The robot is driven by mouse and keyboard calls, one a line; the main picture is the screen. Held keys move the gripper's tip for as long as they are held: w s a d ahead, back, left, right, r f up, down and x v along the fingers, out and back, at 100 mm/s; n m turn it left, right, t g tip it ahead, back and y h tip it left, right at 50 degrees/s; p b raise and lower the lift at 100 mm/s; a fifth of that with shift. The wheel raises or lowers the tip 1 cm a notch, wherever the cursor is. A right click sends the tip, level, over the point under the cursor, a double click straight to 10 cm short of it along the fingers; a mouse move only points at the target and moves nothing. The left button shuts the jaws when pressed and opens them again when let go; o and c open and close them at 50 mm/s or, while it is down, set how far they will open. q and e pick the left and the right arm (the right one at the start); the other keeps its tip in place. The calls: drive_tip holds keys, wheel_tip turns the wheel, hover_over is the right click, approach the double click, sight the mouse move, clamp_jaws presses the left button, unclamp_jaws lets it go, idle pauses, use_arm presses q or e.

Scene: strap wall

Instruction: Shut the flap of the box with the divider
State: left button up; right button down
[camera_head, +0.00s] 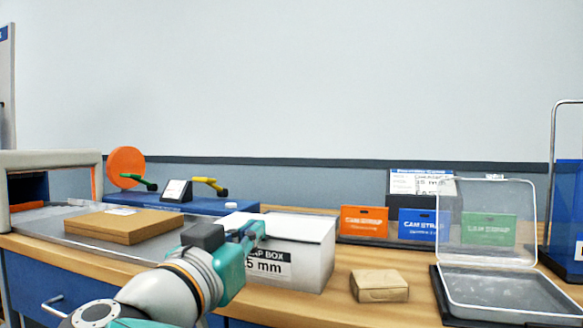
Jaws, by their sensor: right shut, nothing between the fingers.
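A white box (312,258) labelled "25 mm" stands on the wooden bench in the middle; its top looks flat, and my gripper covers part of its front and label. A clear case (505,290) at the right has its transparent lid (487,217) standing upright, open. I cannot make out a divider in either one.
A small cardboard box (379,286) lies between the white box and the clear case. Orange (363,222) and blue (416,224) cam strap bins stand behind. A flat brown carton (124,225) lies on a grey surface at left. A blue container (567,220) stands far right.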

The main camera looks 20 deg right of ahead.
drive_tip(key=shift+f, duration=0.35)
